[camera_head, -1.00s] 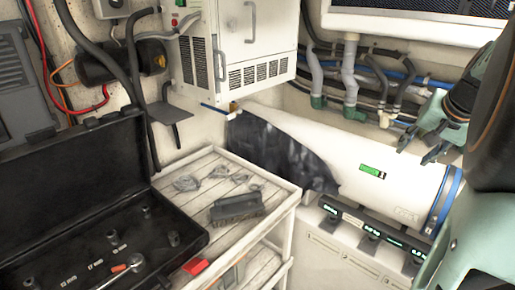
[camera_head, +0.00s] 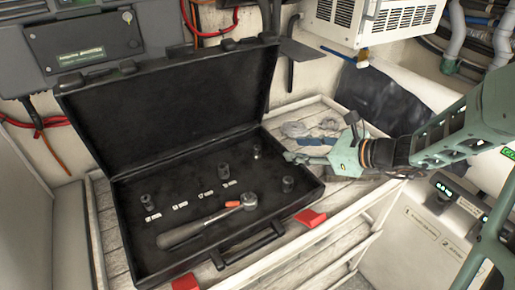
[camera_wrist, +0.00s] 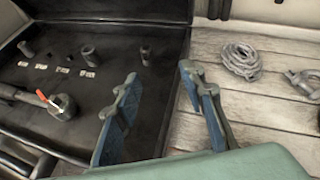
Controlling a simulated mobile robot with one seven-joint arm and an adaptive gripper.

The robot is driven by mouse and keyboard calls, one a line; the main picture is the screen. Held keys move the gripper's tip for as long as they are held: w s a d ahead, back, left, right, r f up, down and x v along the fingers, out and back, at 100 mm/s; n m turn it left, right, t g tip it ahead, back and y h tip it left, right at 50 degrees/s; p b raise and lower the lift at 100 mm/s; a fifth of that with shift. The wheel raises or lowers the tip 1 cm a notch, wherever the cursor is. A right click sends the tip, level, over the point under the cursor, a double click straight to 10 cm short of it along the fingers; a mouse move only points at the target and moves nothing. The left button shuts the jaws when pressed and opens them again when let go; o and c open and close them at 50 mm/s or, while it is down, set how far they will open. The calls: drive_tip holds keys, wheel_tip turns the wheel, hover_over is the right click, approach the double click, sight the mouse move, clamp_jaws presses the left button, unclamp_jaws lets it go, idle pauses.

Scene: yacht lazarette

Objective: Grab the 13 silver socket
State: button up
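The open black case (camera_head: 265,225) holds several small dark grey sockets standing upright. One socket (camera_head: 147,202) is at the left, one (camera_head: 224,171) at the middle back, one (camera_head: 257,152) at the far back and one (camera_head: 288,183) at the right. White labels (camera_head: 180,205) lie in a row among them, too small to read, so I cannot tell which is the 13. In the wrist view, sockets (camera_wrist: 88,55) and (camera_wrist: 146,53) stand beyond my fingers. My gripper (camera_wrist: 160,76) is open and empty. It hangs above the case's right edge and the table.
A ratchet (camera_head: 205,222) with an orange mark lies at the case's front. The raised lid (camera_head: 180,100) stands behind. Coiled rope (camera_wrist: 240,60) lies on the slatted white table (camera_head: 345,190) to the right. Red pieces (camera_head: 310,218) sit at the table's front edge.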

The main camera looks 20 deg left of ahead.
drive_tip(key=m, duration=0.2)
approach(258, 147)
drive_tip(key=shift+w+f+y, duration=0.1)
drive_tip(key=shift+y, duration=0.3)
drive_tip(key=x, duration=0.4)
drive_tip(key=shift+w+a+f+b, duration=0.1)
drive_tip(key=shift+a+f+b, duration=0.1)
drive_tip(key=shift+b, duration=0.1)
drive_tip(key=x, duration=0.5)
drive_tip(key=shift+a+f, duration=0.2)
drive_tip(key=shift+f, duration=0.1)
clamp_jaws()
